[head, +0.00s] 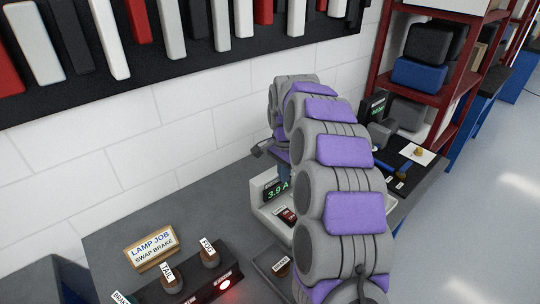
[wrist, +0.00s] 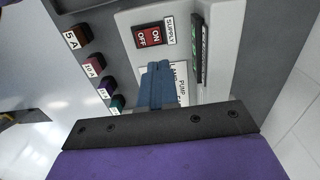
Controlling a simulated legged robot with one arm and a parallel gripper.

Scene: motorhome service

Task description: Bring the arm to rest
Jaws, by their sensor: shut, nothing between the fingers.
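My arm (head: 345,150) arches over the workbench, with its far end bent down. My gripper (wrist: 158,68) shows in the wrist view as two blue fingers pressed together, with nothing between them. It is in front of the pale supply unit (wrist: 133,18), over its lamp and pump label (wrist: 181,88), and partly covers that label. I cannot tell whether the fingertips touch the panel. The red ON/OFF supply switch (wrist: 150,37) is just beyond the fingertips. In the head view my arm hides much of the unit; its display (head: 277,188) reads 3.9 A.
Several coloured fuses (wrist: 88,65) line the unit's side. A lamp box (head: 195,285) with tail and fog lamps and a lit red light stands at front left, by a "LAMP JOB, SWAP BRAKE" sign (head: 151,249). A red shelf (head: 458,95) stands right; the floor (head: 450,220) there is clear.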

